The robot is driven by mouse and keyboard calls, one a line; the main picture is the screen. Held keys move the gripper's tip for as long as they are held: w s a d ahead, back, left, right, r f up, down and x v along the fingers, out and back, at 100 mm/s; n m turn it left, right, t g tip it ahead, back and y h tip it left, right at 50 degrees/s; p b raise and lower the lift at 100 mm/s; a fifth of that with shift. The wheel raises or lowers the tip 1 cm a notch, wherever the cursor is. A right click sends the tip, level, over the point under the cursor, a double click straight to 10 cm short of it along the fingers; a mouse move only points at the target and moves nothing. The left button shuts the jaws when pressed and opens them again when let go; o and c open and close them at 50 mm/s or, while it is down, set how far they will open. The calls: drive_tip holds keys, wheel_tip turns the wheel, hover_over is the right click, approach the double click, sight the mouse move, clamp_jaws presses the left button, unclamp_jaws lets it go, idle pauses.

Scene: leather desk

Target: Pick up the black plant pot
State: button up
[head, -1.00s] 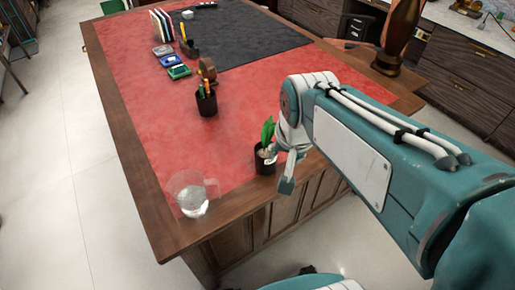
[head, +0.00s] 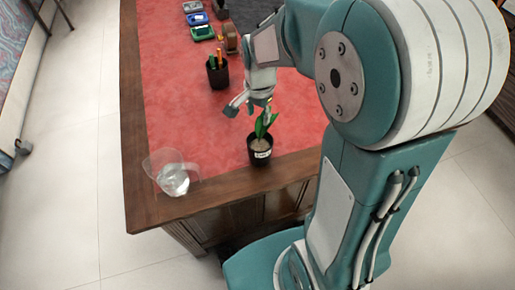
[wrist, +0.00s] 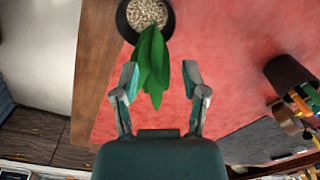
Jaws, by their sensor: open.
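The black plant pot (head: 261,154) stands upright near the front edge of the desk, with a white label on its side and green leaves (head: 264,124) rising from it. In the wrist view the pot (wrist: 124,23) is at the top, filled with pale pebbles, and its leaves (wrist: 152,62) reach down toward the space between my fingers. My gripper (wrist: 165,82) is open and empty, with its fingers spread on either side of the leaf tips. In the head view my gripper (head: 246,106) is just behind and above the pot, apart from its body.

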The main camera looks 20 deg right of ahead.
sight(261, 130)
drive_tip(key=shift+d+f, duration=0.1)
drive_tip(key=shift+f, duration=0.6)
drive_tip(key=shift+d+f, duration=0.4)
drive_tip(key=shift+f, duration=0.25)
wheel_tip(261, 130, down, 4)
drive_tip(key=shift+r, duration=0.15)
drive_tip(key=shift+a+f, duration=0.35)
drive_tip(key=shift+f, duration=0.1)
drive_tip(key=shift+d, duration=0.25)
clamp_jaws()
